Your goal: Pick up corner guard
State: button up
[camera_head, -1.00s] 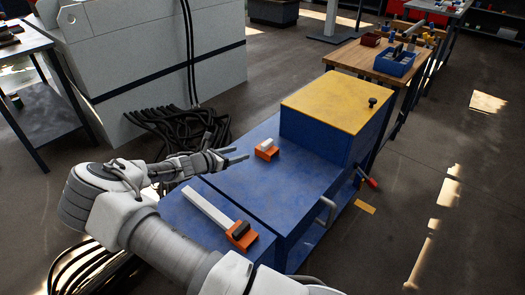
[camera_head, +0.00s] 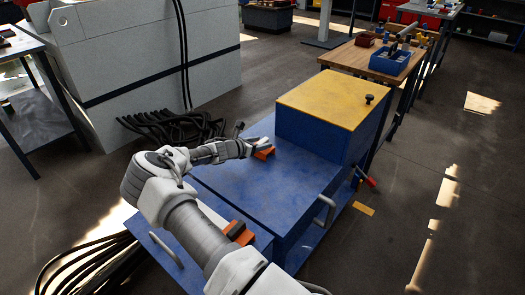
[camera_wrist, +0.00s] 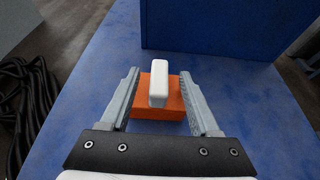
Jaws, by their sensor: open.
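An orange block with a white upright grip, which I take to be the corner guard (camera_head: 265,154), lies on the blue machine top. In the wrist view the orange body (camera_wrist: 170,110) and its white grip (camera_wrist: 158,85) show clearly. My gripper (camera_wrist: 159,72) is open, its two fingers on either side of the block, with the white grip between them. A gap shows beside the white grip; whether a finger touches the orange body I cannot tell. In the head view my gripper (camera_head: 257,147) partly hides the block.
The blue machine top (camera_head: 265,190) is clear around the block. A raised blue box with a yellow top (camera_head: 335,98) stands just beyond. Another orange piece with a black part (camera_head: 239,232) lies nearer, partly behind my arm. Black cables (camera_head: 170,128) lie on the floor at left.

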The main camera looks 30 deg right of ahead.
jog(key=shift+x, duration=0.8)
grip_shut()
